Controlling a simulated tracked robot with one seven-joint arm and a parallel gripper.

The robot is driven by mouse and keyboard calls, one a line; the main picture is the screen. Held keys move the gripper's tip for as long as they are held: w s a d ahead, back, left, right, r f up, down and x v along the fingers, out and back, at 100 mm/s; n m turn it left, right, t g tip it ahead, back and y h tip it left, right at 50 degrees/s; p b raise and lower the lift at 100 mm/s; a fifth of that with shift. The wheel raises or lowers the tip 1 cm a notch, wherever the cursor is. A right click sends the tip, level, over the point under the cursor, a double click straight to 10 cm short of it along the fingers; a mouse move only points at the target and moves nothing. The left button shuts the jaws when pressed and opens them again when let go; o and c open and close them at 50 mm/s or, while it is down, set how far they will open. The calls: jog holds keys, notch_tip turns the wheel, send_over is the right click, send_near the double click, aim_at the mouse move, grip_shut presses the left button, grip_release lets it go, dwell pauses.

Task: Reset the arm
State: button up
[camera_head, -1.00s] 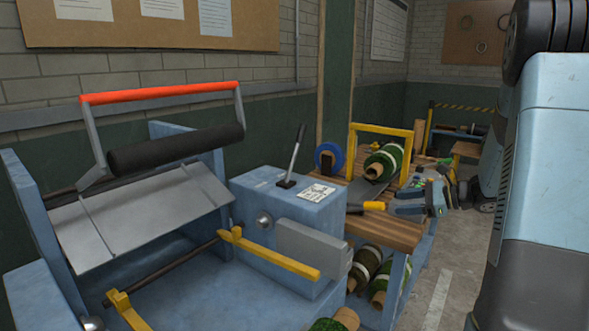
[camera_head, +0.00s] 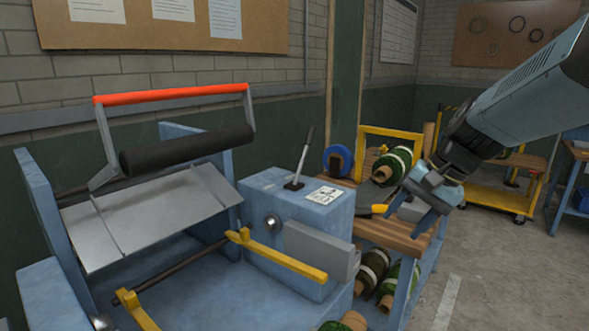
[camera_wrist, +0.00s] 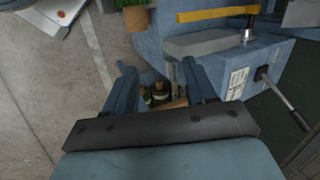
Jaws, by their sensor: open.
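My gripper (camera_head: 417,207) is on the right of the head view, at the end of my blue-grey arm. It hangs over the near right part of the wooden bench (camera_head: 398,238) with its jaws apart. In the wrist view my gripper (camera_wrist: 166,88) shows two blue fingers spread, with nothing held between them. Green turf rolls (camera_wrist: 157,95) show beyond the gap, below the fingers. I cannot tell the exact height of the fingers above the bench.
A blue machine (camera_head: 290,208) with a lever (camera_head: 304,155), a yellow bar (camera_head: 283,262) and a red-handled roller guard (camera_head: 170,93) fills the left. A yellow frame (camera_head: 390,131) and a turf roll (camera_head: 392,164) are on the bench. A yellow cart (camera_head: 495,190) stands behind right. Floor at right is clear.

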jog(key=s+d+r+n+t+h, duration=0.1)
jog(key=s+r+n+t+h, duration=0.2)
jog(key=s+n, duration=0.3)
jog(key=shift+s+d+r+h, duration=0.15)
jog(key=shift+s+d+h, duration=0.25)
jog(key=shift+s+h, duration=0.7)
jog(key=shift+s+y, duration=0.3)
